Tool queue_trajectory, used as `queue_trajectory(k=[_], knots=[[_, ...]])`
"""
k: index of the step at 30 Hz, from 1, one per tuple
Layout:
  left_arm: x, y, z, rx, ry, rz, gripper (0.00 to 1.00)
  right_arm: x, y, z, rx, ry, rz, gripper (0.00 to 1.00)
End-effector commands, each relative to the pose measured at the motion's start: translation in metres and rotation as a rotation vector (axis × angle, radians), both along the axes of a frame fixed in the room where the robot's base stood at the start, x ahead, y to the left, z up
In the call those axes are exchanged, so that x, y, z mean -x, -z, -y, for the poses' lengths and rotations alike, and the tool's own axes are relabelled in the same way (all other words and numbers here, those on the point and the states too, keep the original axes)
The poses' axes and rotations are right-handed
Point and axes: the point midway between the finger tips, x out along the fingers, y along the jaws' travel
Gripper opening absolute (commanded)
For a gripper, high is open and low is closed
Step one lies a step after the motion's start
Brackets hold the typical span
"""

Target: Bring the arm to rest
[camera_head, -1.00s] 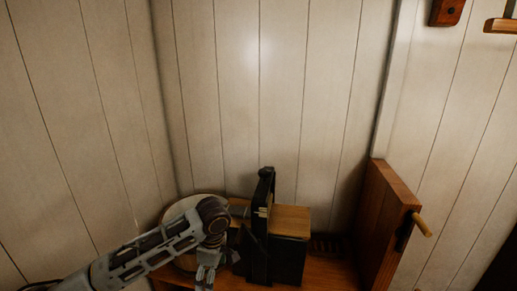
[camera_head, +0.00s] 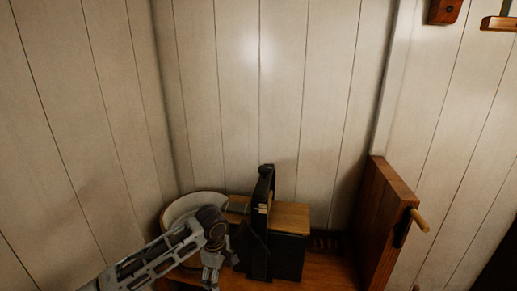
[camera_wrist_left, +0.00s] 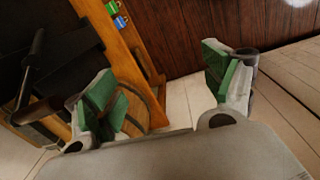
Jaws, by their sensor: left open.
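My left arm comes in from the lower left in the head view. Its gripper (camera_head: 212,276) points down in front of the wooden counter (camera_head: 262,284), left of a dark upright object (camera_head: 262,222). In the left wrist view the gripper (camera_wrist_left: 163,85) has its two green-padded fingers wide apart, with nothing between them. I cannot tell from the head view whether it touches anything. My right gripper is in neither view.
A round pale-rimmed tub (camera_head: 190,203) stands behind my left wrist. A black box with a wooden top (camera_head: 290,217) is right of the dark object. A wooden panel with a handle (camera_head: 384,215) stands at the right. Plank walls (camera_head: 265,90) close the corner.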

Motion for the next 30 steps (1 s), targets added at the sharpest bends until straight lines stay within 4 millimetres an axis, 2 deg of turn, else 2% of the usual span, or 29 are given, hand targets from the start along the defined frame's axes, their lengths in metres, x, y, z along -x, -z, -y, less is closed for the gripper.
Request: queue_trajectory(k=[5, 9, 17, 23, 30], knots=[[-0.016, 0.042, 0.002, 0.052, 0.065, 0.022, 0.84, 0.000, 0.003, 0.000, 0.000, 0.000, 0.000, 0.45], [-0.029, 0.083, -0.001, 0.089, 0.135, 0.058, 0.84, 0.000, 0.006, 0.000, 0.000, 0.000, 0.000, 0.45], [-0.040, 0.168, -0.017, 0.111, 0.264, 0.123, 0.84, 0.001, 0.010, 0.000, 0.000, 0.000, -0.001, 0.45], [-0.030, 0.239, -0.035, 0.096, 0.374, 0.165, 0.84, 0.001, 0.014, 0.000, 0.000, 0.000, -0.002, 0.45], [0.003, 0.327, -0.063, 0.050, 0.519, 0.192, 0.84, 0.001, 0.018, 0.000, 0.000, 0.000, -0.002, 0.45]])
